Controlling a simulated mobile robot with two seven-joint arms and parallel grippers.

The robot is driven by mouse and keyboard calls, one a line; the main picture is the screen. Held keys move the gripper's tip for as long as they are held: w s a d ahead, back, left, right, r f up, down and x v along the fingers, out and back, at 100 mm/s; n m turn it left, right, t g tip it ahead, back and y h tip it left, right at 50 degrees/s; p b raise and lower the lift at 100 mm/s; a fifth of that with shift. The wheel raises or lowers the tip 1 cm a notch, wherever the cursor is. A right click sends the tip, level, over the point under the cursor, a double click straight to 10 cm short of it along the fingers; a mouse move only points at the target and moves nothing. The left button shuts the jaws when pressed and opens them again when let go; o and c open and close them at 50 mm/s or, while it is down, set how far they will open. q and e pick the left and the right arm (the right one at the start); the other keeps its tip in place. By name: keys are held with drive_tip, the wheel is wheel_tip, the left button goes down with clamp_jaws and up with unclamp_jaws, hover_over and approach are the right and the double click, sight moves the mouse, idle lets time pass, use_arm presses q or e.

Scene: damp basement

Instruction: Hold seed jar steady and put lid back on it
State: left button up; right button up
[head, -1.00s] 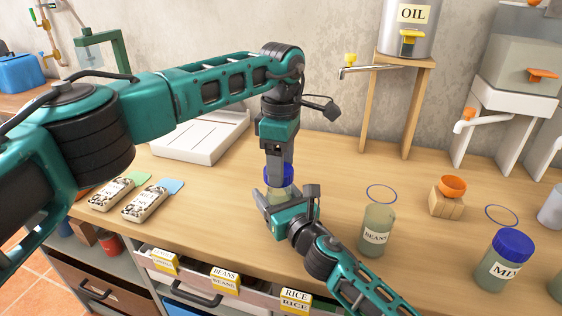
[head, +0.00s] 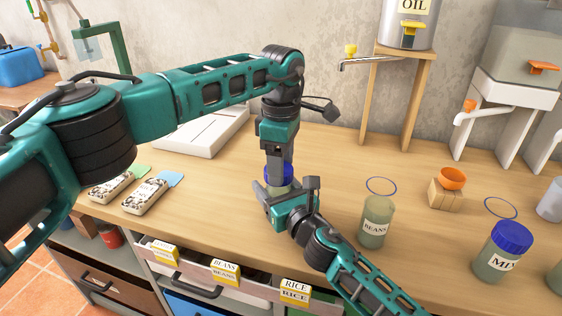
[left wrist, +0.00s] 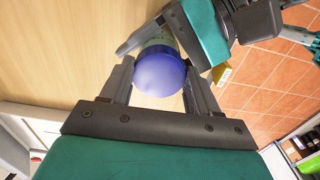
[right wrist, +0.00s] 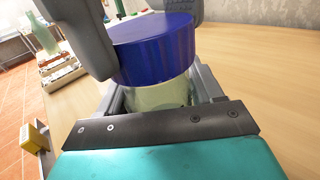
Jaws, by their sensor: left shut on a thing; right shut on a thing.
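The seed jar (right wrist: 158,94) is pale green glass and stands upright on the bench. My right gripper (head: 272,196) is shut around its body from the side. The blue lid (right wrist: 155,45) sits on the jar's mouth, level as far as I can tell; its thread is hidden. My left gripper (head: 279,172) points straight down and is shut on the lid, which shows between its fingers in the left wrist view (left wrist: 160,74). In the head view the jar is mostly hidden by my grippers, and its label cannot be read.
An open BEANS jar (head: 376,222) and a blue-lidded MIX jar (head: 503,252) stand to the right.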

use_arm(q)
drive_tip(key=shift+f, duration=0.55)
drive_tip(key=m, duration=0.4)
drive_tip(key=shift+m, duration=0.3)
drive_tip(key=m, duration=0.5)
drive_tip(key=shift+s+a, duration=0.1)
drive_tip(key=shift+a, duration=0.05)
drive_tip(key=m, duration=0.5)
drive_tip(key=shift+a+m, duration=0.1)
drive_tip(key=shift+m, duration=0.3)
drive_tip(key=m, duration=0.4)
drive_tip(key=shift+a+m, duration=0.1)
drive_tip(key=shift+m, duration=0.3)
drive_tip(key=o, duration=1)
